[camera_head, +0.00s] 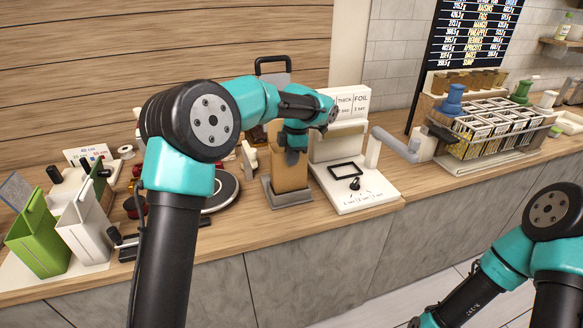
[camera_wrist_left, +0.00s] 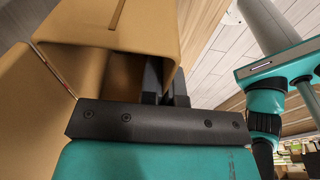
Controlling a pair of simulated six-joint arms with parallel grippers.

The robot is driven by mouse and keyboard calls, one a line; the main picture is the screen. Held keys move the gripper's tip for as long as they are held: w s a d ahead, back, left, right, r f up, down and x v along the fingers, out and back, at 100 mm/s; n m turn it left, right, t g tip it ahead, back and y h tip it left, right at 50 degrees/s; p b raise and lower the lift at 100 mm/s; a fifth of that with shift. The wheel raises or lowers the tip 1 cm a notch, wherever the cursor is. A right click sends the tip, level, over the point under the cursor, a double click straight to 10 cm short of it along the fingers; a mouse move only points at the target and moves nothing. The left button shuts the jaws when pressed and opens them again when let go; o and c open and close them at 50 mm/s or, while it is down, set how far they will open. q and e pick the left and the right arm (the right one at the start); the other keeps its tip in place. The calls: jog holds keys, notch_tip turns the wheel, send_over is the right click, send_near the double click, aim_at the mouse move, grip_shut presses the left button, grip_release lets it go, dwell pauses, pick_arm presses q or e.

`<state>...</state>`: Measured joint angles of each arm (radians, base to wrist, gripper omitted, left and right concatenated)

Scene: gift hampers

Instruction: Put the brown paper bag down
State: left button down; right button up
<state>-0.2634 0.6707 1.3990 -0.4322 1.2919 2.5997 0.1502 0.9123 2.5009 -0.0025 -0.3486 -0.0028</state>
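The brown paper bag (camera_head: 290,177) stands upright at the counter's middle, in or just above a low grey holder (camera_head: 287,199); I cannot tell whether its base touches. My left gripper (camera_head: 292,155) is at the top of the bag, coming down from above. In the left wrist view the bag's open top (camera_wrist_left: 110,28) is close to the camera, and the dark fingers (camera_wrist_left: 167,88) are close together with the bag's wall between them. The fingertips are partly hidden. My right arm shows at the lower right of the head view, its gripper out of frame.
A white sealing machine (camera_head: 360,190) stands just right of the bag. A round black plate (camera_head: 222,190) is to its left. A green bag (camera_head: 38,240) and a white bag (camera_head: 85,228) stand at the far left. A wire rack of boxes (camera_head: 500,130) stands at the right.

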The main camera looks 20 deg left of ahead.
pick_arm(q)
jog(key=shift+f, duration=1.9)
jog(key=c, duration=1.3)
grip_release()
jog(key=shift+c, duration=0.2)
jog(key=r, duration=0.8)
jog(key=d+r, duration=0.1)
jog(key=r, duration=0.3)
jog(key=shift+w+d+r, duration=0.1)
jog(key=shift+w, duration=0.3)
